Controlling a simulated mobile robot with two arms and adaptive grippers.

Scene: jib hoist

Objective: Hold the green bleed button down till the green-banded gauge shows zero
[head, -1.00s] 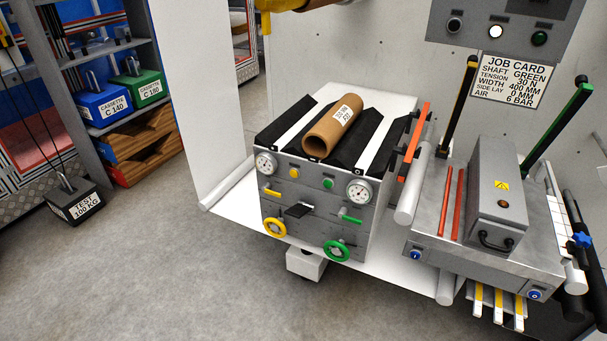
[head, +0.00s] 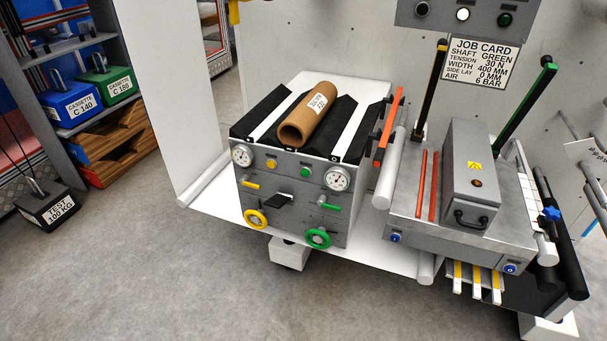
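The green button (head: 305,172) is on the upper front of the grey cabinet (head: 290,219), right of a yellow button (head: 271,164). Nothing touches it. A round white gauge (head: 338,179) is just right of the green button, on the side with the green lever (head: 329,207) and green handwheel (head: 317,239). A second gauge (head: 242,155) is at the left, on the side with the yellow controls. The gauges' band colours and needle readings are too small to tell. Neither of my grippers is in view.
A cardboard roll (head: 308,114) lies on top of the cabinet. A slitting table (head: 459,235) stands to its right, below a job card (head: 478,62). A test weight (head: 50,208) and shelf (head: 103,135) are at the left. The floor in front is clear.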

